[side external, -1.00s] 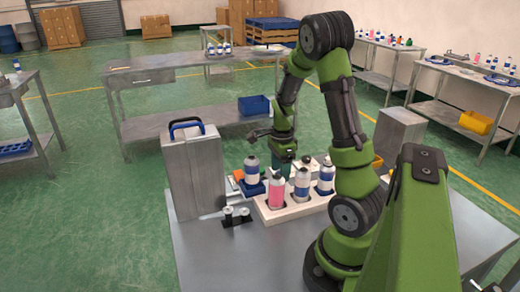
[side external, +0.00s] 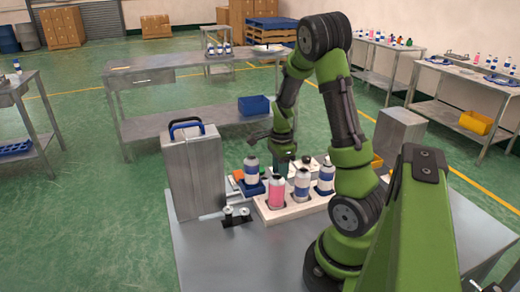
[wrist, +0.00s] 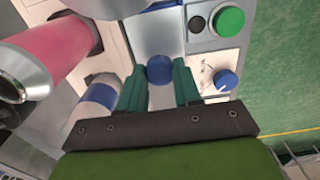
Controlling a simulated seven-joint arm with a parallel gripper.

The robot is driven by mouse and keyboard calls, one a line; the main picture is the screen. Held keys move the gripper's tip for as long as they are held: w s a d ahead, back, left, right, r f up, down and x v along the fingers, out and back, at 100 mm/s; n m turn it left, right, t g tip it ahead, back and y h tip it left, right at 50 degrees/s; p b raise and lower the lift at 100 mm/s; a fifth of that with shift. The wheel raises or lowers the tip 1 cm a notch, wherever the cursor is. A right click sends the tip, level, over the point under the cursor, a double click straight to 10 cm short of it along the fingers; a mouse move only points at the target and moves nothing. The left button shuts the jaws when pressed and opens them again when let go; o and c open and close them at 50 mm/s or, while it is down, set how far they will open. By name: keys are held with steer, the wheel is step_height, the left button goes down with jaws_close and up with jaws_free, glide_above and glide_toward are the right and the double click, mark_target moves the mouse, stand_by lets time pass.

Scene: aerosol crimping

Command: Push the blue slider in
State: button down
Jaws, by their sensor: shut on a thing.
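In the wrist view, my gripper (wrist: 159,88) has its two teal fingers on either side of a round blue knob (wrist: 160,69), which appears to be the blue slider's handle. The fingers are closed on it. The knob sits in a pale metal channel (wrist: 160,35) with a blue part at the upper end. In the side view, my gripper (side external: 284,168) is low behind the bottles, and its fingertips and the knob are hidden.
A white rack (side external: 290,211) holds several bottles, one pink (side external: 276,190), close in front of my gripper. Right of the channel in the wrist view are a green button (wrist: 230,20) and a blue dial (wrist: 225,80). A tall metal box (side external: 193,175) stands at left.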

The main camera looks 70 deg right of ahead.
mark_target(255, 175)
steer(key=w+a, duration=0.5)
steer(key=w, duration=0.1)
steer(key=shift+a, duration=0.4)
steer(key=c, duration=0.8)
jaws_free()
steer(key=shift+s, duration=0.1)
